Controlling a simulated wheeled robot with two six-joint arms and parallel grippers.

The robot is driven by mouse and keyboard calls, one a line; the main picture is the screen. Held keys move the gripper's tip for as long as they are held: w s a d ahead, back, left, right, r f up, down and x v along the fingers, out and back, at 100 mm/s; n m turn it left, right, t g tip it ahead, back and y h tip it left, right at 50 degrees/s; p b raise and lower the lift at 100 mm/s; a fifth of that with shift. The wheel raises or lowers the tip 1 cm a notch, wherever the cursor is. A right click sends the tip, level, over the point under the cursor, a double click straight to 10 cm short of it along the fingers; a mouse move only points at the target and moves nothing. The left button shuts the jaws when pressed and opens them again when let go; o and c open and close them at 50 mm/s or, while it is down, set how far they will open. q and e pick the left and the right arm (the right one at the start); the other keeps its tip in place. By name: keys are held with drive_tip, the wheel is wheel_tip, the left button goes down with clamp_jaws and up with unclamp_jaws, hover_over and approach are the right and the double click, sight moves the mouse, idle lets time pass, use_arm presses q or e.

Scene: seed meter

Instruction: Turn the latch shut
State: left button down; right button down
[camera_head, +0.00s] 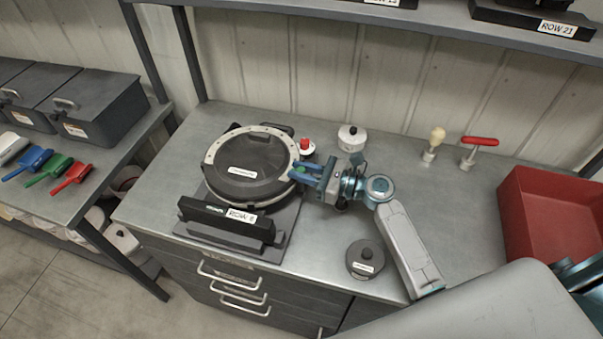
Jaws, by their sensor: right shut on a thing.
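The seed meter (247,165) is a round dark housing with a pale ring, sitting on a dark stand labelled ROW 8 on the metal bench. My right gripper (297,171) reaches in from the right and is shut at the right edge of the meter, where the latch would be. A small green part shows by its fingertips. The blue fingers hide most of what they hold, so the latch's exact angle cannot be told. My left gripper is not in view.
A red knob (305,146) and a white canister (351,138) stand behind my gripper. A dark lidded pot (365,259) is in front. A red bin (550,222) is at the right. Two upright tools (480,147) (434,143) stand at the back.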

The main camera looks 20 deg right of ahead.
drive_tip(key=shift+n+g+y+b, duration=0.6)
drive_tip(key=shift+n+g+y, duration=0.65)
drive_tip(key=shift+g, duration=0.55)
drive_tip(key=c, duration=1.3)
unclamp_jaws()
drive_tip(key=shift+d, duration=0.1)
drive_tip(key=shift+s+d+f, duration=0.1)
drive_tip(key=shift+d+f, duration=0.05)
drive_tip(key=shift+d, duration=0.1)
drive_tip(key=b+v, duration=0.4)
drive_tip(key=v, duration=0.6)
drive_tip(key=shift+r, duration=0.2)
drive_tip(key=shift+r, duration=0.1)
